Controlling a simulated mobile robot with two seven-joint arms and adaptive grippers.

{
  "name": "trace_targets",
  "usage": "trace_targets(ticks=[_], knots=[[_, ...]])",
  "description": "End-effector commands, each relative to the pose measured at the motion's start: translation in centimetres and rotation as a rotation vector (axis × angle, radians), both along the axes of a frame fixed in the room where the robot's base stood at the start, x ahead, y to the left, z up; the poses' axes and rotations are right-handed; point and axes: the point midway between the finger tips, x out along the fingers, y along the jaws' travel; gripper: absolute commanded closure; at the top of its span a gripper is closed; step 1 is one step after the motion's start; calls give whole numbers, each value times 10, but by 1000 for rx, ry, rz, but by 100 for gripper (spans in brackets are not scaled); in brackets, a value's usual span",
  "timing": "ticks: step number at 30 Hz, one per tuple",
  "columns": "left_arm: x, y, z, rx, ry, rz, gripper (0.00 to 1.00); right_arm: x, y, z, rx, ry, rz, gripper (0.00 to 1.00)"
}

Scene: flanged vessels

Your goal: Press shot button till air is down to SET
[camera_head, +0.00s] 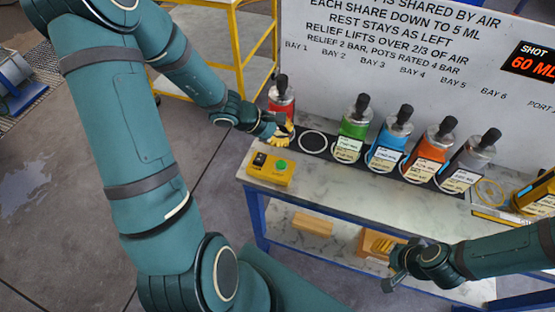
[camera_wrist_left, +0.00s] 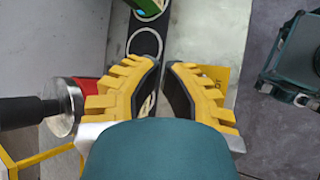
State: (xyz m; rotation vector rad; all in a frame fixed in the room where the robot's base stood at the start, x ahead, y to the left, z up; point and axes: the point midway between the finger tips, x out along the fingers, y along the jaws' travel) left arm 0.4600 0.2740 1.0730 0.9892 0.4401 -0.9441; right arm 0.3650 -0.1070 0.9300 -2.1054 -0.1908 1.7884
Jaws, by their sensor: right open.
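A yellow box (camera_head: 269,176) with a green button (camera_head: 281,165) and a black switch (camera_head: 260,159) sits at the bench's left front corner. The sign's SHOT display (camera_head: 533,63) reads 60 ML in red. No air or SET reading is in view. My left gripper (camera_head: 284,130) is behind the button box, beside the red vessel (camera_head: 281,100). In the left wrist view its yellow fingers (camera_wrist_left: 167,68) are apart, with nothing between them. The red vessel (camera_wrist_left: 80,105) is left of them; I cannot tell if they touch. My right gripper (camera_head: 393,280) is in front of the bench, its fingers hard to see.
Green (camera_head: 354,128), blue (camera_head: 388,142), orange (camera_head: 430,153) and grey (camera_head: 472,161) vessels stand in a row on a black strip. An empty ring (camera_head: 313,142) is between red and green. A yellow object (camera_head: 538,193) is at the right edge. The bench front (camera_head: 345,192) is clear.

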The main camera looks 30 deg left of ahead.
Motion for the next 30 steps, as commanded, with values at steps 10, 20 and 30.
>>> trace_targets(ticks=[10,20,30], knots=[[0,0,-3,1,1,-2,100,0,0,-2,0,0,0,53],[0,0,-33,0,3,-2,100,-1,0,-25,-1,-1,-4,53],[0,0,-77,1,1,-2,100,1,2,-66,-8,0,-5,53]])
